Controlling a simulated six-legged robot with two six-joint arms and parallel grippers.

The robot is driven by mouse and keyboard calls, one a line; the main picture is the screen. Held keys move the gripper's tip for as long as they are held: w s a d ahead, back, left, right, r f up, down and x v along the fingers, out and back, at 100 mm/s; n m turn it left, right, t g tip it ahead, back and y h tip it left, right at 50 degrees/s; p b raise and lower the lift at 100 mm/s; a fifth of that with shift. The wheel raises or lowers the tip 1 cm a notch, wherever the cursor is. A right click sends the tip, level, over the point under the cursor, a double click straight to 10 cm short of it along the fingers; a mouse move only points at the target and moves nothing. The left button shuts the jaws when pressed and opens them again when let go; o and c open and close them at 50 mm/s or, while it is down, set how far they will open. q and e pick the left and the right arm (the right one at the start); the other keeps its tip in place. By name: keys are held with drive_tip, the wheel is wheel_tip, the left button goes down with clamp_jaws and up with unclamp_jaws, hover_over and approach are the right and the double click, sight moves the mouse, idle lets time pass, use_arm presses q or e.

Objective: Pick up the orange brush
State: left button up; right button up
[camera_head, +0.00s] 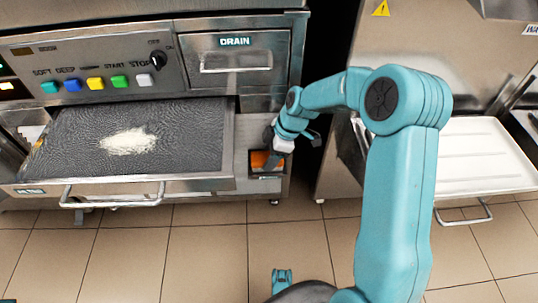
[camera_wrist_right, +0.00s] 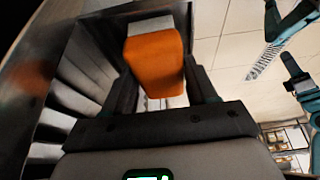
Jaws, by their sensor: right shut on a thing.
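The orange brush (camera_head: 260,160) is in a small dark holder (camera_head: 268,176) on the front of the left machine, right of the open drawer. My right gripper (camera_head: 272,146) reaches down to it and hides part of it. In the right wrist view, the orange block of the brush (camera_wrist_right: 155,62) lies between the two dark fingers of my right gripper (camera_wrist_right: 163,88), which is shut on it. The pale part of the brush shows at its far end. My left gripper is not seen.
An open drawer (camera_head: 60,155) with a dark textured floor and a pale powder heap (camera_head: 128,141) juts out at left. The DRAIN drawer (camera_head: 236,60) is above the holder. A white tray (camera_head: 475,155) stands at right. Tiled floor (camera_head: 210,240) lies in front.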

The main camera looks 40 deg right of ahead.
drive_tip(key=r+p, duration=0.1)
drive_tip(key=r, duration=0.1)
drive_tip(key=r+p, duration=0.1)
drive_tip(key=r, duration=0.2)
drive_tip(key=s+r, duration=0.1)
drive_tip(key=r, duration=0.1)
drive_tip(key=shift+a+r+p, duration=0.2)
drive_tip(key=shift+a+p, duration=0.1)
drive_tip(key=shift+p, duration=0.1)
drive_tip(key=s+a, duration=0.5)
drive_tip(key=s, duration=0.3)
drive_tip(key=s+a+p, duration=0.1)
drive_tip(key=s+a, duration=0.4)
drive_tip(key=s, duration=0.3)
drive_tip(key=shift+f, duration=0.2)
drive_tip(key=shift+o, duration=0.8)
